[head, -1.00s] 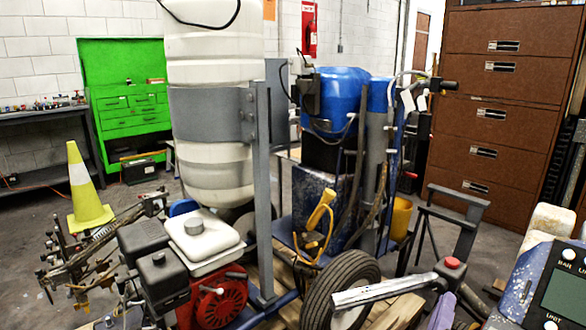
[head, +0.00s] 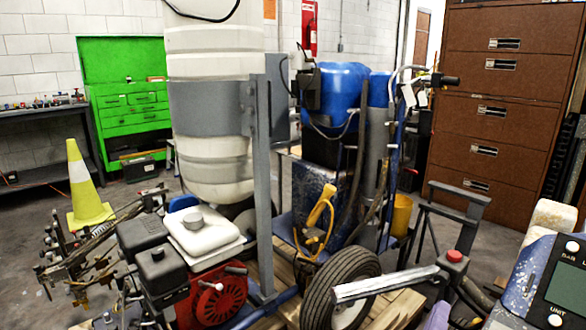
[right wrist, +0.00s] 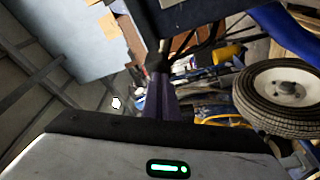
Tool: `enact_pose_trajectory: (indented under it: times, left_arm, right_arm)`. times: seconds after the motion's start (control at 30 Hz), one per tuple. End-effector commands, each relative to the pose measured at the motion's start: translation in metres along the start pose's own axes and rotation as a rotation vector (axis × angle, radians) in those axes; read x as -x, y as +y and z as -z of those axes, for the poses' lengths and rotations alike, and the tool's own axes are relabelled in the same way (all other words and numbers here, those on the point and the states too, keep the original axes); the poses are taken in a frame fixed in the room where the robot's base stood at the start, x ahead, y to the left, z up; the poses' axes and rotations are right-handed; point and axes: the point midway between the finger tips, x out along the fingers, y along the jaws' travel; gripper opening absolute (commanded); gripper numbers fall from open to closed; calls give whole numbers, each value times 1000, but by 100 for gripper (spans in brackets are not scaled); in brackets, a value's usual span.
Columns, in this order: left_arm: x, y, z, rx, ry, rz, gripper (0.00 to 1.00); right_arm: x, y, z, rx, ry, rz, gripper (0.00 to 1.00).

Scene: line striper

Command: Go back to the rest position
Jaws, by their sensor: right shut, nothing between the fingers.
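My right gripper (head: 444,294) shows at the bottom of the head view as a purple finger part above a pale body, partly cut off by the lower edge. It is below the red-knobbed grey bar (head: 385,285) and left of the control panel. In the right wrist view its purple fingers (right wrist: 160,92) are together with nothing between them. My left gripper is not in view. The line striper stands ahead, with a white tank (head: 215,125), a red engine (head: 215,298) and a blue tank (head: 340,90).
A black tyre (head: 345,295) and wooden pallet boards (head: 398,312) are left of my right gripper. A blue control panel (head: 525,275) with a screen fills the lower right corner. Brown drawers (head: 500,130), a yellow cone (head: 85,190) and a green cabinet (head: 125,100) stand behind. Some floor (head: 500,238) is bare before the drawers.

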Motion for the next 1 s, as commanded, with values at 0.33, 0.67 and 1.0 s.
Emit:
enact_pose_trajectory:
  times: [0.33,0.67,1.0]
  left_arm:
    - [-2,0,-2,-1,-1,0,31]
    - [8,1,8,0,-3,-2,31]
    - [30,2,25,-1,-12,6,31]
  right_arm:
    - [14,0,3,1,-1,0,0]
    - [26,-32,-21,-8,-36,169,0]
    - [148,-131,-96,-224,-171,830,0]
